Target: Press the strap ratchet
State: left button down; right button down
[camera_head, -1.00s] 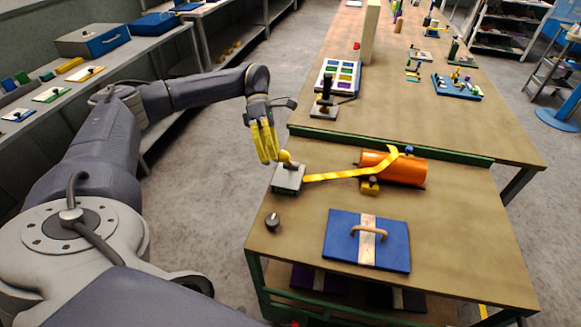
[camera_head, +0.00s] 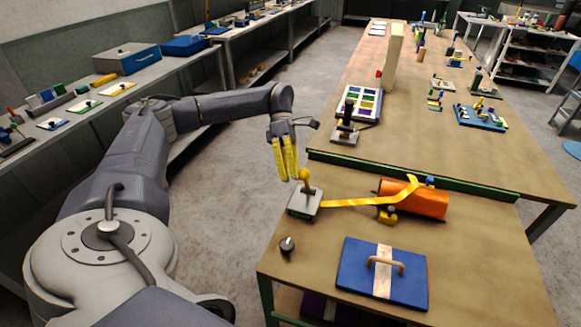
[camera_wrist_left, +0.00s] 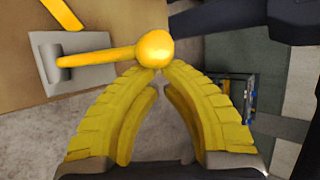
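The strap ratchet (camera_head: 304,203) is a grey plate with a yellow lever ending in a round knob (camera_head: 305,174). It sits at the left edge of the near bench, and the lever stands up from it. A yellow strap (camera_head: 350,201) runs from it to an orange cylinder (camera_head: 420,200). My left gripper (camera_head: 291,179) hangs beside the knob, its yellow fingers pointing down. In the left wrist view the fingertips (camera_wrist_left: 160,69) meet just below the knob (camera_wrist_left: 154,49), with nothing between them. Whether they touch it is unclear. My right gripper is not in view.
A blue board (camera_head: 356,281) with a wooden handle lies at the front of the bench. A small dark knob (camera_head: 288,245) stands near the left edge. A green rail (camera_head: 400,178) borders the far side. The floor left of the bench is clear.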

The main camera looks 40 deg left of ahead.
pick_arm(q)
jog(key=w+a+r, duration=0.1)
jog(key=a+r, duration=0.2)
jog(key=a, duration=0.4)
jog(key=shift+w+r, duration=0.35)
dwell(0.4)
dwell(0.4)
